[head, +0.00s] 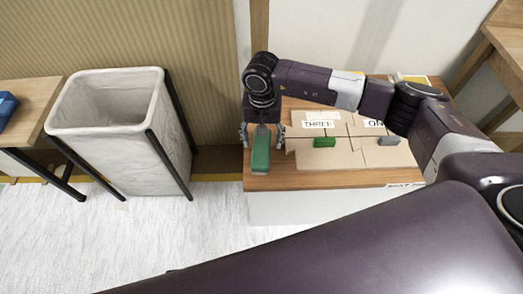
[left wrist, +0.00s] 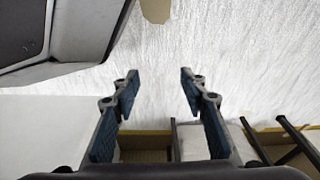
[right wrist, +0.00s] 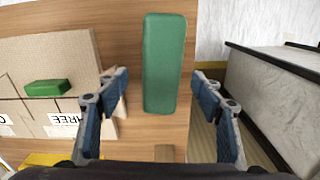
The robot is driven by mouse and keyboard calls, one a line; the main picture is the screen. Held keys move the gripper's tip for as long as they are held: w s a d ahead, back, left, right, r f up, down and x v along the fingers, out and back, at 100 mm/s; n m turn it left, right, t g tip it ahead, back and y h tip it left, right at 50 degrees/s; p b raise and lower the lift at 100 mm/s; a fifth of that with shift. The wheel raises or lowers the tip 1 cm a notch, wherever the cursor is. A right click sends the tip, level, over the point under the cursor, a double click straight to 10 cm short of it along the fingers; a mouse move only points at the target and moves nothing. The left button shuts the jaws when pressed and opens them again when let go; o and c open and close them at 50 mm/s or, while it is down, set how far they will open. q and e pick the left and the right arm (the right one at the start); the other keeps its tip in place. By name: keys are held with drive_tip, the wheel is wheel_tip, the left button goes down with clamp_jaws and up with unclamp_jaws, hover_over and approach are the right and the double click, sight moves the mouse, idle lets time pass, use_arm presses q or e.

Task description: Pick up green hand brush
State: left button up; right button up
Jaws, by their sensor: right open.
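A green block-like object (head: 261,152), likely the green hand brush, lies near the left edge of the wooden table (head: 330,180). My right gripper (head: 264,135) is above its far end, with one finger on each side. In the right wrist view the green hand brush (right wrist: 164,64) lies lengthwise ahead of the gap between the open fingers of the right gripper (right wrist: 160,82). No contact shows. My left gripper (left wrist: 159,85) is open and empty in the left wrist view, above the pale floor. It does not show in the head view.
A smaller green block (head: 324,142) and a grey block (head: 388,141) lie on a cardboard board (head: 350,158) with labels, right of the brush. A lined waste bin (head: 160,135) stands left of the table. A blue object (head: 7,104) sits on another table at far left.

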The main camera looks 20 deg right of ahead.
sight(261, 146)
drive_tip(key=f, duration=0.5)
drive_tip(key=shift+s+a+f, duration=0.15)
drive_tip(key=shift+a, duration=0.05)
drive_tip(key=shift+f, duration=0.15)
drive_tip(key=c, duration=1.4)
use_arm(q)
drive_tip(key=shift+w+r, duration=0.25)
drive_tip(key=shift+r, duration=0.15)
use_arm(e)
drive_tip(key=shift+r, duration=0.2)
use_arm(q)
drive_tip(key=shift+s+a+f+p, duration=0.1)
drive_tip(key=shift+s+f+p, duration=0.2)
drive_tip(key=shift+s+f, duration=0.5)
drive_tip(key=shift+s+a+f+p, duration=0.1)
drive_tip(key=shift+s+f+p, duration=0.15)
drive_tip(key=shift+s+f, duration=0.5)
use_arm(e)
drive_tip(key=shift+r, duration=9.85)
use_arm(q)
drive_tip(key=shift+w+f, duration=0.1)
drive_tip(key=shift+f, duration=0.05)
